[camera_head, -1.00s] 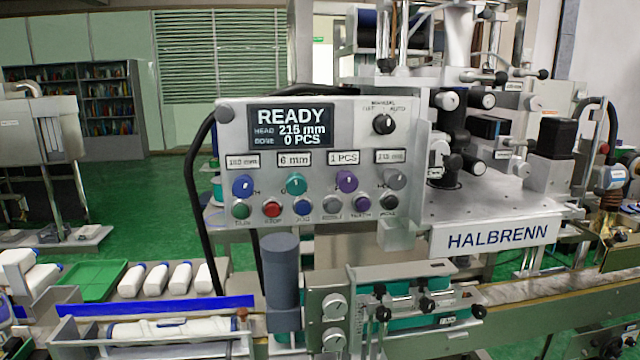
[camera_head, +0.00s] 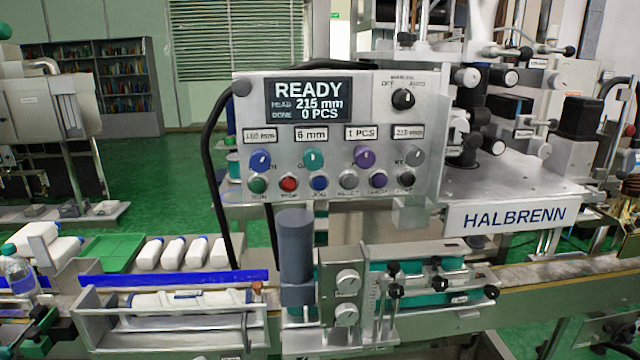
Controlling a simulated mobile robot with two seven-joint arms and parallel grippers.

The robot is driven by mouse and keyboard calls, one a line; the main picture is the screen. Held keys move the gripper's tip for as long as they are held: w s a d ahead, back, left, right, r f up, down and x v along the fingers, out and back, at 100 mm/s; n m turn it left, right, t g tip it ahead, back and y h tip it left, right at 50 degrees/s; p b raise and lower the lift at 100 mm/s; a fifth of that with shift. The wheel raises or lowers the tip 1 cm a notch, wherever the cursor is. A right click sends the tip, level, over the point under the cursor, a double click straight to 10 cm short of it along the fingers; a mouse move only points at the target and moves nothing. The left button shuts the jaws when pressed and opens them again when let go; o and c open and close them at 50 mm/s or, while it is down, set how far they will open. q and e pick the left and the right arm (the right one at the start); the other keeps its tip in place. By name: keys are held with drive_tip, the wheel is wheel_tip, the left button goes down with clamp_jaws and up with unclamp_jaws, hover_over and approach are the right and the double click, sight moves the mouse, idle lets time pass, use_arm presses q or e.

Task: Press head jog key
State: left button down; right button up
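The grey control panel (camera_head: 340,140) faces me in the middle of the head view. Its display (camera_head: 308,100) reads READY, HEAD 215 mm, DONE 0 PCS. The bottom row holds round push keys: green (camera_head: 257,185), red (camera_head: 289,184), blue (camera_head: 319,183) labelled JOG, grey (camera_head: 348,180), purple (camera_head: 377,180) and dark grey (camera_head: 405,178). The small labels under the right-hand keys are too blurred to read surely. Nothing covers the keys. I make out neither gripper in the view, and nothing touches the panel.
Coloured knobs, such as a purple one (camera_head: 364,156), stick out above the keys. A selector (camera_head: 403,98) sits at upper right. A dark cylinder (camera_head: 296,250) and the conveyor's clamp unit (camera_head: 420,280) stand below. White bottles (camera_head: 172,252) lie at left. Space before the panel is clear.

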clamp_jaws()
idle(1.3)
